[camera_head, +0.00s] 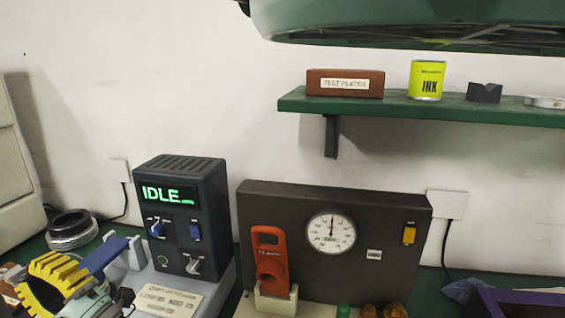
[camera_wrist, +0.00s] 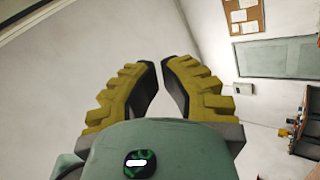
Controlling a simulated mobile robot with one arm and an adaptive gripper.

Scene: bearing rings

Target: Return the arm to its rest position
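My gripper (camera_wrist: 161,64) shows from behind in the wrist view, with two ribbed yellow fingers and dark inner pads. The fingertips are close together but apart, and nothing shows between them. Yellow ribbed parts of my gripper also show at the lower left corner of the head view (camera_head: 58,272), in front of the bench and partly cut off by the frame edge. My gripper appears empty.
A dark box reading IDLE (camera_head: 181,215) stands beside a blue lever (camera_head: 104,257). A metal ring stack (camera_head: 71,229) is behind at left. A dark gauge panel (camera_head: 390,240) and orange tool (camera_head: 268,262) are at centre. A green shelf (camera_head: 415,107) is above.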

